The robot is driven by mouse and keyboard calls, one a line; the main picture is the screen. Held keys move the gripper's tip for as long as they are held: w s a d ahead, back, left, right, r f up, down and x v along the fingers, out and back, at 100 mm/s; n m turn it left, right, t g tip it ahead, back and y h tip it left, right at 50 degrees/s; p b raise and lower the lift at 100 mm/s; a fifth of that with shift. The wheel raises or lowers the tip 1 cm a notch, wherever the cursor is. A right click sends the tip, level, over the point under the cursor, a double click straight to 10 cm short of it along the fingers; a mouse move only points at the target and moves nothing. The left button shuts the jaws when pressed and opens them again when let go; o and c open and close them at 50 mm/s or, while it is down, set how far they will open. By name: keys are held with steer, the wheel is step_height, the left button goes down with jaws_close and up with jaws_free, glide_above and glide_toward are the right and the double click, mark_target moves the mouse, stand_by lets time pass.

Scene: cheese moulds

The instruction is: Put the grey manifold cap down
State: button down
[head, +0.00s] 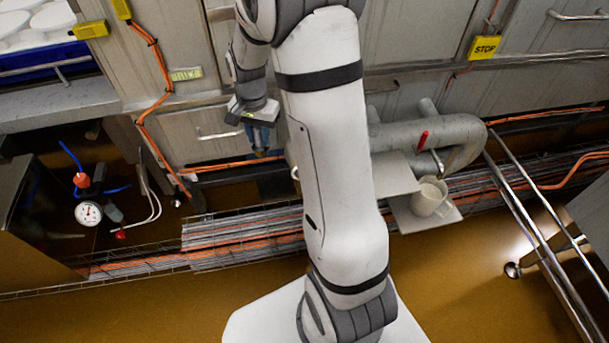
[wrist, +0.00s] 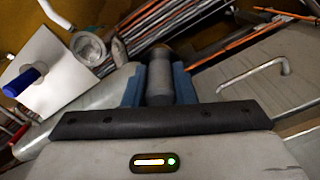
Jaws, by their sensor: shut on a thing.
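The grey manifold cap (wrist: 160,80) is a dark grey cylinder held between the two blue fingers of my gripper (wrist: 159,84) in the wrist view. In the head view my gripper (head: 261,138) hangs in front of the grey wall panels, left of the upper arm. The cap cannot be made out clearly there. The thick grey pipe manifold (head: 455,131) is to the right, partly hidden behind my arm. It has a red handle (head: 423,140).
A white jug (head: 430,197) stands on a small grey plate (head: 403,217) below the pipe. It also shows in the wrist view (wrist: 88,48). Cable trays (head: 240,240) run along the wall's foot. A gauge (head: 88,213) is at left, steel rails (head: 530,225) at right.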

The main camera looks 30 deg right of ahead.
steer(key=s+d+r+m+p, duration=0.15)
steer(key=s+d+m, duration=0.25)
steer(key=m, duration=0.7)
steer(key=s+d+r+m+p, duration=0.15)
steer(key=s+d+m, duration=0.3)
steer(key=m, duration=0.55)
steer(key=f+b, duration=0.1)
steer(key=f, duration=0.5)
steer(key=f+b, duration=0.1)
steer(key=f, duration=0.2)
steer(key=shift+a+b, duration=0.3)
steer(key=shift+a, duration=0.05)
steer(key=c, duration=1.2)
jaws_free()
steer(key=shift+r, duration=0.15)
